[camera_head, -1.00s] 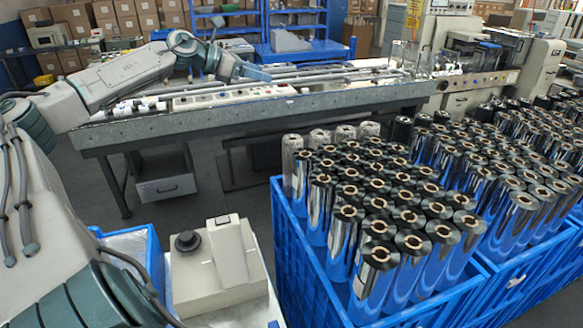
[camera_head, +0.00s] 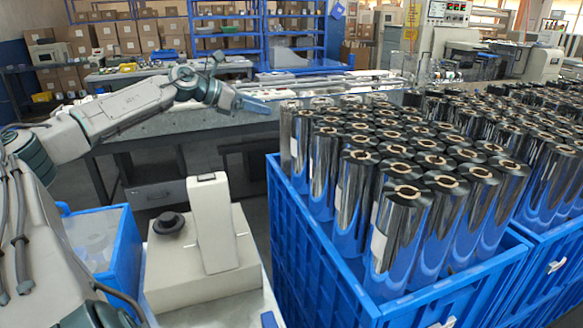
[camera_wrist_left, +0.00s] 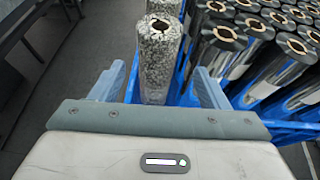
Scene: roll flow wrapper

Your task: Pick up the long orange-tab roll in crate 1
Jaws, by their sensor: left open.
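Many tall shiny rolls (camera_head: 402,225) stand upright in a blue crate (camera_head: 318,245) right of centre in the head view. Their cores look orange-brown, and I cannot tell which roll is the long orange-tab one. My left gripper (camera_head: 256,104) reaches in from the left at the crate's far left corner. In the left wrist view, my left gripper (camera_wrist_left: 158,80) is open, with its two fingers spread. A grey speckled roll (camera_wrist_left: 160,48) shows in line with the gap between them, and nothing is gripped. My right gripper is not in view.
A second blue crate of rolls (camera_head: 560,262) stands to the right. A long grey workbench (camera_head: 165,140) lies behind. A smaller blue bin (camera_head: 124,245) is at the lower left. Blue shelves with boxes (camera_head: 222,35) stand at the back.

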